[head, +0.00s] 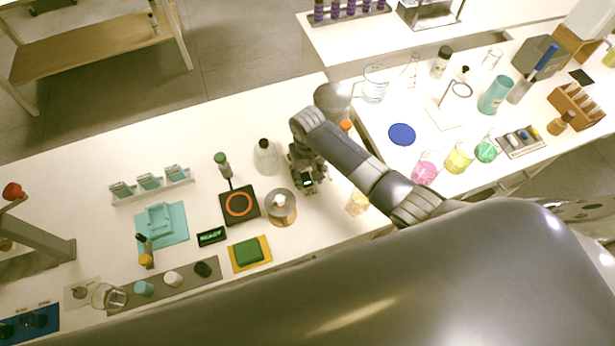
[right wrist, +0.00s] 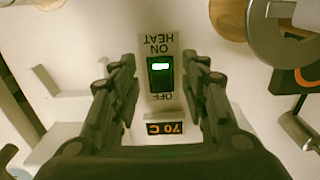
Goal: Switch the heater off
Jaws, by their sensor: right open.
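The heater switch (right wrist: 161,78) is a black rocker with a lit green window on a pale plate in the right wrist view. HEAT and ON are printed above it and OFF below it, all upside down. An orange 70 C readout (right wrist: 165,128) glows below the plate. My right gripper (right wrist: 157,70) is open, with one finger on each side of the switch and nothing held. I cannot tell whether the fingers touch it. In the head view my right gripper (head: 307,172) points down over the table, with a green light showing by its fingertips. My left gripper is not in view.
A blue disc (head: 402,134) and beakers of coloured liquid, including a pink one (head: 425,170), are to the right.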

